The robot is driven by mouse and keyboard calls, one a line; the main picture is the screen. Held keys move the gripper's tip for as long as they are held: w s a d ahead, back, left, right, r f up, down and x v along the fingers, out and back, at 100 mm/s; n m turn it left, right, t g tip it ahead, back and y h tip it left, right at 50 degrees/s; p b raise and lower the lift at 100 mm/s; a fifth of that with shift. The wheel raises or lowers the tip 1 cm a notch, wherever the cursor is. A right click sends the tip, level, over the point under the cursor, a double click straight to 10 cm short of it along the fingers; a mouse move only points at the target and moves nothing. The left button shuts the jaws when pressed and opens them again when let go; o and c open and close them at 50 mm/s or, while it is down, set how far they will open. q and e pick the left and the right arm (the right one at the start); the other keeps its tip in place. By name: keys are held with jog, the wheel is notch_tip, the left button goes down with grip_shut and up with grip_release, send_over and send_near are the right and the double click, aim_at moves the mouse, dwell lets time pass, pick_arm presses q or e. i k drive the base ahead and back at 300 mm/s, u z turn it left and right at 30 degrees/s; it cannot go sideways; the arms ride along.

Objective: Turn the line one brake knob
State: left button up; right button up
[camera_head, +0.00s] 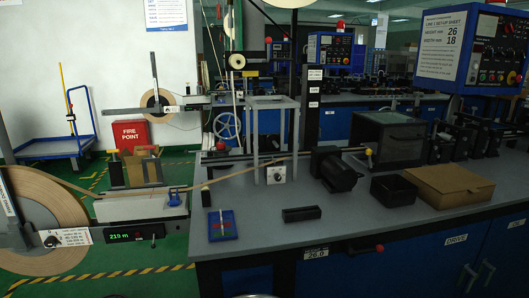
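A large tan tape reel (38,205) stands at the left edge, with a grey arm and a white label plate (76,236) in front of its lower part. A small dark knob (52,241) sits by that plate. A green display (119,236) reading about 219 m is to its right. Another dark round knob on a white plate (276,175) sits on the grey bench under a metal frame. Lettering at both knobs is too small to read, so I cannot tell which is the line one brake knob. Neither of my grippers is in view.
The grey bench (250,222) carries a blue tray (222,225), a black block (301,214), a dark motor-like unit (335,168), an open black box (393,190) and a cardboard box (450,186). A tan tape runs from the reel across the bench. A blue control panel (488,48) hangs at upper right.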

aim_at(51, 240)
jog(key=u, duration=1.4)
